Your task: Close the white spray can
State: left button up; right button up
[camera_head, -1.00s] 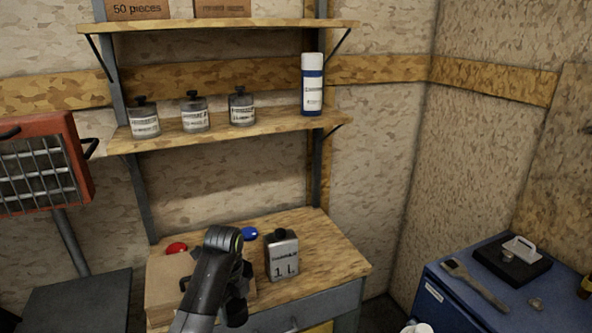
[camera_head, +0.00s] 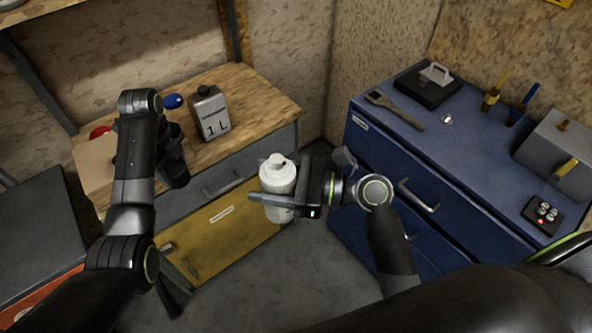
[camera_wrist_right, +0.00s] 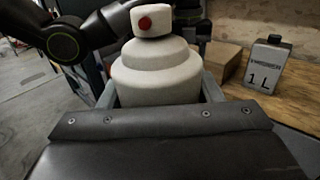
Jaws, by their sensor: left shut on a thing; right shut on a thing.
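The white spray can (camera_head: 279,178) is upright, with a white top and a small red nozzle. My right gripper (camera_head: 280,200) is shut around its body and holds it in the air in front of the yellow drawer. In the right wrist view the can (camera_wrist_right: 158,80) stands between the fingers, its red nozzle (camera_wrist_right: 145,23) facing the camera. My left gripper (camera_head: 172,165) is to the left of the can, apart from it, in front of the wooden bench. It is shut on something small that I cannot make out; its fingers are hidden. No separate cap shows clearly.
A metal 1 L canister (camera_head: 209,113) and a blue object (camera_head: 173,101) stand on the wooden bench (camera_head: 255,100), near a cardboard box (camera_head: 95,160). A blue cabinet (camera_head: 440,140) with tools on top is at right. Floor between is clear.

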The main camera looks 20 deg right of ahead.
jog(key=shift+w+a+f+n+g+y, duration=0.15)
jog(key=shift+a+n+g+y, duration=0.35)
jog(key=shift+a+g, duration=0.55)
jog(key=shift+a, duration=0.1)
jog(key=s+d+r+m+t+h, duration=0.2)
jog(key=d+m+t+h, duration=0.5)
jog(key=d, duration=0.7)
jog(key=t+h, duration=0.1)
jog(key=t, duration=0.1)
jog(key=shift+d+m+t, duration=0.35)
jog(key=shift+d+m, duration=0.05)
